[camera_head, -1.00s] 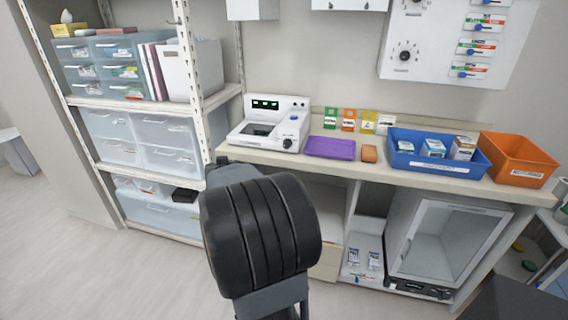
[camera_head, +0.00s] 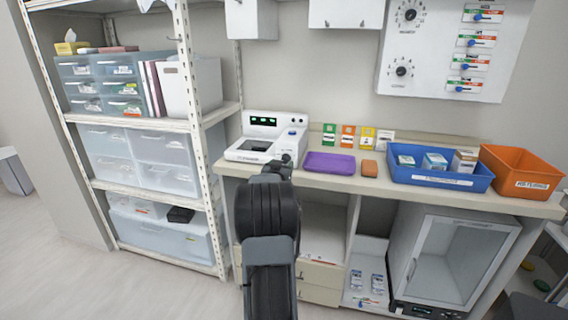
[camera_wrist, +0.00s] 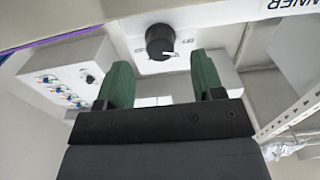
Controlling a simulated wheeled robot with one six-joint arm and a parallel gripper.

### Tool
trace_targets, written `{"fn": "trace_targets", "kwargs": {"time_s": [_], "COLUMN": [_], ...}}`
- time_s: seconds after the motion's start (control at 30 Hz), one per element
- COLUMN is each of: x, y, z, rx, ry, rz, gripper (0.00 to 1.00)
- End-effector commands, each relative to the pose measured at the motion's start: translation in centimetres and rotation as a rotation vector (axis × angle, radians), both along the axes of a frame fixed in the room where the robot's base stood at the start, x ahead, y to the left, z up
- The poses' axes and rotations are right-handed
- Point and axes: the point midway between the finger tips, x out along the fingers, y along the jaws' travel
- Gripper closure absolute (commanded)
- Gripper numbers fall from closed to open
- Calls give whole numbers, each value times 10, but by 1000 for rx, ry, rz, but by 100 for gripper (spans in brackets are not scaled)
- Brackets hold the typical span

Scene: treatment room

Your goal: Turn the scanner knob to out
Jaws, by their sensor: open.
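The white scanner (camera_head: 264,139) stands on the counter with a lit green display, at its left end. Its round black knob (camera_wrist: 160,41) shows in the wrist view with a pale pointer mark at its lower right. The knob's labels are not readable. In the head view the knob (camera_head: 287,157) sits at the scanner's front right corner, close to my gripper (camera_head: 277,166). In the wrist view my gripper (camera_wrist: 162,78) is open, its two green fingers spread and empty. The knob lies just beyond the fingertips, roughly centred between them, with no contact visible.
A purple tray (camera_head: 330,163), an orange block (camera_head: 368,168) and a blue bin (camera_head: 440,177) stand right of the scanner. A white shelf post (camera_head: 203,150) rises close on the left. A wall panel (camera_head: 445,50) with dials hangs above.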

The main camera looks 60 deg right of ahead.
Motion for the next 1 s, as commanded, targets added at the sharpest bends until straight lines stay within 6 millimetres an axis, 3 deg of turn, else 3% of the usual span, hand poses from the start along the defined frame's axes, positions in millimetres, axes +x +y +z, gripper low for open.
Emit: {"fn": "trace_targets", "kwargs": {"time_s": [0.3,0.7,1.0], "x": [9,10,11], "y": [-28,-32,-32], "z": [0,0,0], "rx": [1,1,1], "ry": [1,0,0], "rz": [1,1,1], "gripper": [38,38,66]}}
